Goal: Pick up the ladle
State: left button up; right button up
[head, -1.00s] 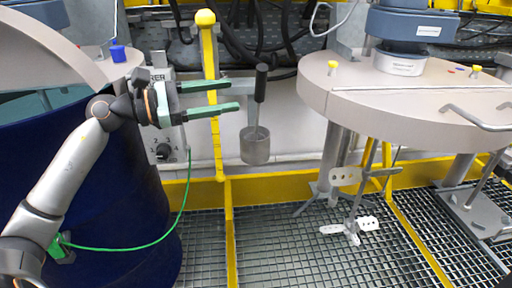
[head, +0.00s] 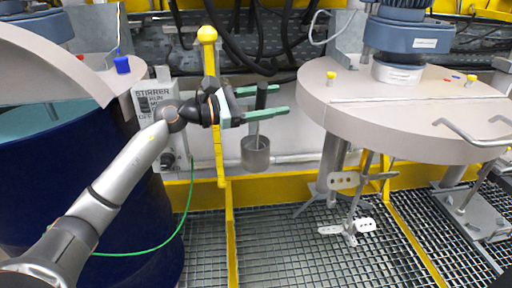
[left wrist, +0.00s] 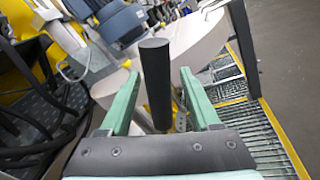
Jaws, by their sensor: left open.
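My left gripper (head: 284,101) is open, with green fingers pointing right at the height of the black handle. In the left wrist view the black handle (left wrist: 155,80) stands between the two green fingers (left wrist: 158,98), with a gap on each side. The ladle's cup is hidden in that view. My right gripper is not in view.
A yellow post (head: 210,75) stands just behind my left wrist. A blue drum (head: 85,200) with a stirrer control box (head: 150,102) is at left. A round beige lid (head: 400,105) with an agitator (head: 347,190) beneath is at right. Grating (head: 285,245) covers the floor.

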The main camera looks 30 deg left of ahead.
pick_arm(q)
jog(key=shift+w+d, duration=0.25)
jog(key=shift+c, duration=0.2)
grip_shut()
dwell(0.3)
